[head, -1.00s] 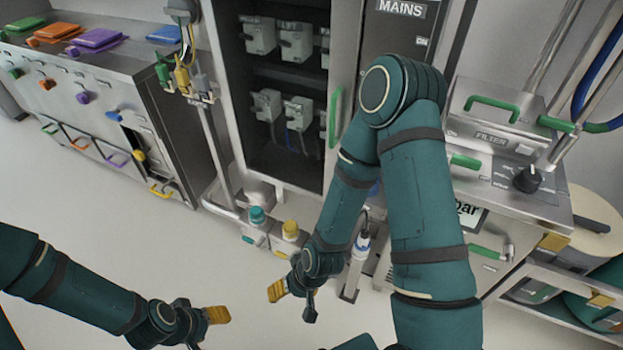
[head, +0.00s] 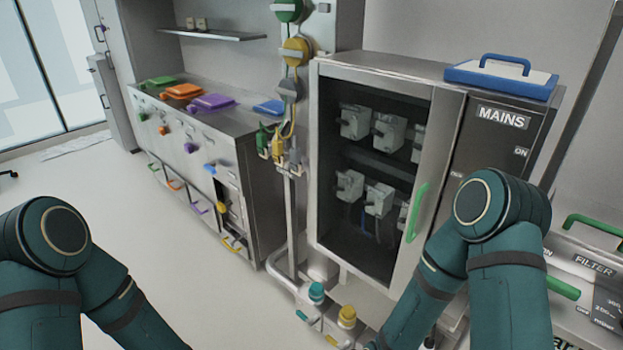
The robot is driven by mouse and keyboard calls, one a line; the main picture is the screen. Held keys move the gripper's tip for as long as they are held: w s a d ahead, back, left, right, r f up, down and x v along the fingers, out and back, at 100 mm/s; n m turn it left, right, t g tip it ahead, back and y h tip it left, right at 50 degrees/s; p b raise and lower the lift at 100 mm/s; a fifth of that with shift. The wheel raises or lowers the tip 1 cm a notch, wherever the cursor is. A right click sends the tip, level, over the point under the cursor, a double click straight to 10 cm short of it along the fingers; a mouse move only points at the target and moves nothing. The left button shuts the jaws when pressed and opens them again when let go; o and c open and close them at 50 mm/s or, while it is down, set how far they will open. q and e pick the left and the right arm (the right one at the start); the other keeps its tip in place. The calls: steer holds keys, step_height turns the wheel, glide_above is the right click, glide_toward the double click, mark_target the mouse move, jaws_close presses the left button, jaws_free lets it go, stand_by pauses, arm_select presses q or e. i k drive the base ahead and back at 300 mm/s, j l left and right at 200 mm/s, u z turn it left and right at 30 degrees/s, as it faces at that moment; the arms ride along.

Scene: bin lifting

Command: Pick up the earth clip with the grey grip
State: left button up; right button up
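Several small clips hang together on the upright post beside the open-fronted cabinet. A green-gripped clip (head: 262,138) is at the left and a yellow-gripped clip (head: 278,148) is beside it. A greyish clip (head: 294,156) appears at the right of this group, but it is too small to be sure of its grip colour. Both my arms show only from the elbows down to the lower picture edge. Both grippers are below the picture, so what they hold is hidden.
The cabinet (head: 325,160) with grey switch units stands right of the clips, next to the MAINS panel (head: 500,135). A long steel counter (head: 225,122) with coloured lids is at left. Teal (head: 316,292) and yellow (head: 347,315) knobs sit low in front. Floor at left is clear.

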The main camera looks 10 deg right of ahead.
mark_target(295, 153)
steer(key=i+j, duration=0.5)
steer(key=i, duration=0.15)
steer(key=i+j, duration=0.55)
steer(key=i+u, duration=0.05)
